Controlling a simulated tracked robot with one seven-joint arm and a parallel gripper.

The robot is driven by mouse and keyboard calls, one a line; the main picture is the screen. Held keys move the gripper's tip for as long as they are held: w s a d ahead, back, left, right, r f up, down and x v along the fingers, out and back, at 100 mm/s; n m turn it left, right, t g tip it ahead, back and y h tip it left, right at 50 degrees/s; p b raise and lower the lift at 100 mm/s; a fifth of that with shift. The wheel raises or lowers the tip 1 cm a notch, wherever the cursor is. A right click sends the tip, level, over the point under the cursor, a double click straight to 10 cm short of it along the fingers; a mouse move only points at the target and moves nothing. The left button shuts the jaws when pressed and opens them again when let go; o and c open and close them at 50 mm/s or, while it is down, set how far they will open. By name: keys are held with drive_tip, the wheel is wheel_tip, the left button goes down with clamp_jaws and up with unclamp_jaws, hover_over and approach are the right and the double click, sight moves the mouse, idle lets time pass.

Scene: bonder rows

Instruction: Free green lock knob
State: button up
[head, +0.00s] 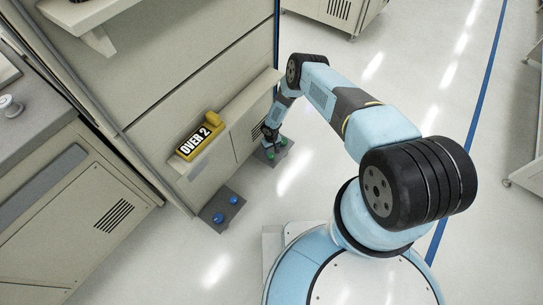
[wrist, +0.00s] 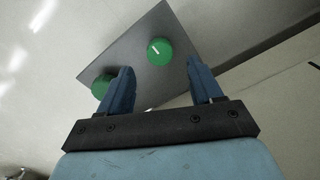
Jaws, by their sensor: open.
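Two round green knobs stand on a grey plate (wrist: 185,25) low beside the cabinet. In the wrist view one green knob (wrist: 160,51), with a white mark on its top, lies ahead of and between my fingertips. The other green knob (wrist: 101,85) is partly hidden behind the left finger. I cannot tell which of them is the lock knob. My gripper (wrist: 162,73) is open and empty, and its fingers appear apart from the marked knob. In the head view my gripper (head: 270,132) reaches down over the plate, and the green knobs (head: 284,142) show small there.
A similar plate (head: 217,220) with two blue knobs (head: 233,200) is nearer at the cabinet's foot. Another cabinet (head: 85,215) stands at left. Open floor (head: 320,150) lies to the right.

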sight(271, 155)
drive_tip(key=shift+f, duration=3.35)
drive_tip(key=c, duration=1)
drive_tip(key=shift+c, duration=0.3)
